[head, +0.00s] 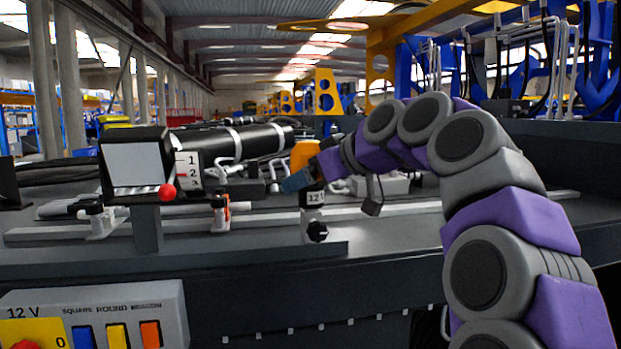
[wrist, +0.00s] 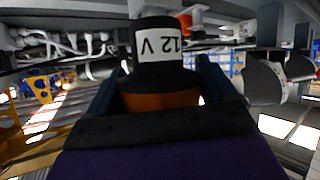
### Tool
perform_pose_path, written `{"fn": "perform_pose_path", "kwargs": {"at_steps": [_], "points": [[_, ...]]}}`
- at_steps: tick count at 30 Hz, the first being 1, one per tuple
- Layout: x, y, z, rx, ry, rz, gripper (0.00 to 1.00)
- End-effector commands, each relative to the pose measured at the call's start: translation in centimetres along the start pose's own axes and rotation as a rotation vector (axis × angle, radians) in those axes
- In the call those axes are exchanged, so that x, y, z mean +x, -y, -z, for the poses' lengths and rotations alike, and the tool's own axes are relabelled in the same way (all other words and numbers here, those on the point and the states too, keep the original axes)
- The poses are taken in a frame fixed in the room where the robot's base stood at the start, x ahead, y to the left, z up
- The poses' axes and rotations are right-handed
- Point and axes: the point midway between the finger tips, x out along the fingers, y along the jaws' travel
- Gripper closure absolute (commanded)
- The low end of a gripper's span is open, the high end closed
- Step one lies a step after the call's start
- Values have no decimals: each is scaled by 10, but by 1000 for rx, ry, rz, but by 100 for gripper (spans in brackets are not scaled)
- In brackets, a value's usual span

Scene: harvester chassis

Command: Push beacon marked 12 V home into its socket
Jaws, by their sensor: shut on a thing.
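The beacon has an orange dome (head: 304,154) and a black base with a white 12 V label (head: 315,198). In the wrist view my gripper's fingers (wrist: 160,82) stand on both sides of the orange part (wrist: 160,101), and the 12 V label (wrist: 160,44) shows upside down. The socket is not clearly visible; I cannot tell how deep the base sits.
A panel (head: 100,308) with 12 V lettering and coloured switches is at the lower left. A screen box (head: 137,165) with a red ball (head: 167,192) stands left of the beacon. A long rail (head: 270,217), clamps and a black cylinder (head: 240,143) lie nearby.

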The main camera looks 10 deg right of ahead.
Motion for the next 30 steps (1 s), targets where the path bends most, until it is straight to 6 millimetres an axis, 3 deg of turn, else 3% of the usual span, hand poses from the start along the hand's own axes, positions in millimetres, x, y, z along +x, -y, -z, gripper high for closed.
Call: {"fn": "perform_pose_path", "kwargs": {"at_steps": [4, 5, 9, 20, 30], "points": [[1, 0, -3, -1, -2, -1, 73], [1, 0, -2, -1, -2, -1, 13], [1, 0, -2, 0, -1, 0, 0], [-6, 0, -2, 0, -1, -1, 0], [-72, -1, -2, -1, -3, -3, 0]]}}
